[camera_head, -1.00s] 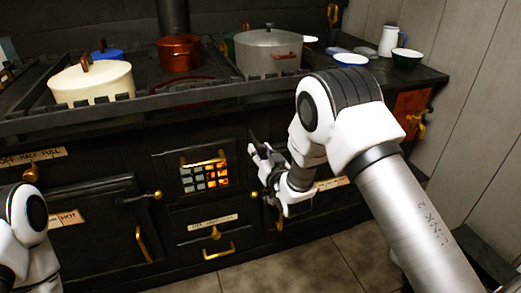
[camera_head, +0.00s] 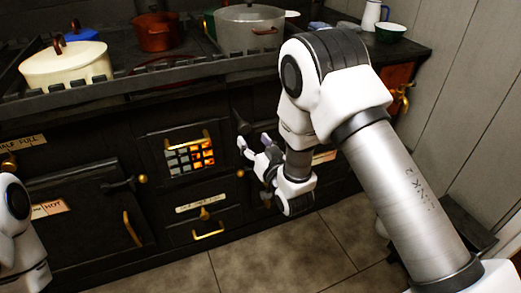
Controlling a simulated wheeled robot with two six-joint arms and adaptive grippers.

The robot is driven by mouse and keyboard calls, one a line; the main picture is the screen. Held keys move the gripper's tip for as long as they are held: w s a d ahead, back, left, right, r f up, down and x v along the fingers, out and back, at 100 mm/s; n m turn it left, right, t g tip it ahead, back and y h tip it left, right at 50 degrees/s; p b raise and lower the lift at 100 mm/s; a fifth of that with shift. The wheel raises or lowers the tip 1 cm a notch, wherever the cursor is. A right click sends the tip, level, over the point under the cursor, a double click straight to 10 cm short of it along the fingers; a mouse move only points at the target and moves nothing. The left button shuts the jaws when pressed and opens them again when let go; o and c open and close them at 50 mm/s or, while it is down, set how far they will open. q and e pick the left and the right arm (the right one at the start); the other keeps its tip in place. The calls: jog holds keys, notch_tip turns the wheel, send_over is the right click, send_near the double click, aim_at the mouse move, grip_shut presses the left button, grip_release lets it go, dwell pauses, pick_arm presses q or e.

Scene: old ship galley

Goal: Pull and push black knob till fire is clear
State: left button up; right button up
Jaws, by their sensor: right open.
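The black stove front has a barred fire window (camera_head: 190,156) with orange glow behind part of its grid. A dark knob-like piece (camera_head: 242,126) sticks out to the right of the window, hard to make out against the black stove. My right gripper (camera_head: 253,143) is open and empty, its pale fingertips just below and beside that piece. I cannot tell whether they touch it. My right wrist and forearm hide the stove front farther right. My left gripper is not in view; only part of my left arm shows at the left edge.
Pots stand on the railed stove top: a cream pot (camera_head: 66,68), a red pot (camera_head: 156,34) and a grey pot (camera_head: 249,28). A brass-handled drawer (camera_head: 207,222) sits below the window. Tiled floor lies clear in front.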

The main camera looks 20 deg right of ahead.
jog(key=s, duration=0.5)
jog(key=shift+s+d, duration=0.1)
jog(key=shift+d, duration=0.1)
jog(key=shift+m, duration=0.4)
jog(key=c, duration=1)
jog(key=shift+s+a+m+y, duration=0.1)
jog(key=shift+a+m+y, duration=0.15)
jog(key=shift+m, duration=0.75)
grip_shut()
jog(key=s+f+m+y+b, duration=0.1)
jog(key=s+m+b, duration=0.25)
jog(key=m, duration=0.65)
jog(key=m+b, duration=0.3)
send_near(243, 125)
jog(key=w+f, duration=0.1)
jog(key=w, duration=0.6)
jog(key=shift+d+f, duration=0.25)
jog(key=shift+d, duration=0.15)
